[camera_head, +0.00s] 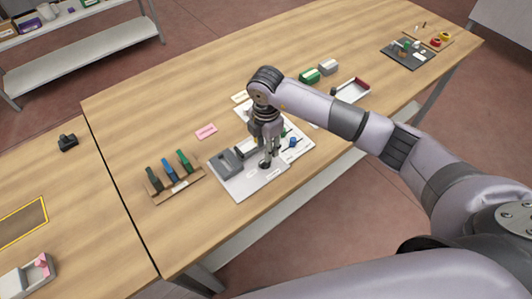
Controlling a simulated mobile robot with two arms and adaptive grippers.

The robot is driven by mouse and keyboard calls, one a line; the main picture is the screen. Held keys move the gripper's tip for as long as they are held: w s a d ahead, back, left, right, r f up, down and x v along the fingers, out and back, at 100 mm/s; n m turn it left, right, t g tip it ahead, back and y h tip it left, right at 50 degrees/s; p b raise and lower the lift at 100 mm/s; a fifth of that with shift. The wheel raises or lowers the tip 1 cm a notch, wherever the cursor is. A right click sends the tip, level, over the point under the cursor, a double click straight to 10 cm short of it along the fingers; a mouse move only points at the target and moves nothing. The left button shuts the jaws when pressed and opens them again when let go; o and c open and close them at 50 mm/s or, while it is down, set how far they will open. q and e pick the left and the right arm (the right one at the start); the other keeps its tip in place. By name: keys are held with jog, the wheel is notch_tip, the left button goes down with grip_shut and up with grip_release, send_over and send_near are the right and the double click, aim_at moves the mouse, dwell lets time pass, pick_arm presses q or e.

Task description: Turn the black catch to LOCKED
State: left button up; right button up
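My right gripper (267,152) points down over a pale grey plate (250,185) on the wooden table. A small black part (265,163), probably the black catch, shows right at its fingertips. Whether the fingers touch it, and whether they are open or shut, is too small to tell. The catch's setting and any LOCKED marking cannot be read. A grey block-like fixture (226,161) stands on the plate left of the gripper. The gripper and wrist hide part of the plate behind. My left gripper is not in view.
A wooden rack (176,190) with black, blue and green upright pieces stands left of the plate. A pink card (206,131) lies behind it. Green and grey blocks (309,77) and a white tray (352,91) lie farther back. The table's left rear is clear.

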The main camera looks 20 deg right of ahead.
jog(key=shift+f+p, duration=0.4)
jog(key=shift+f, duration=2.4)
jog(key=shift+c, duration=0.4)
grip_shut()
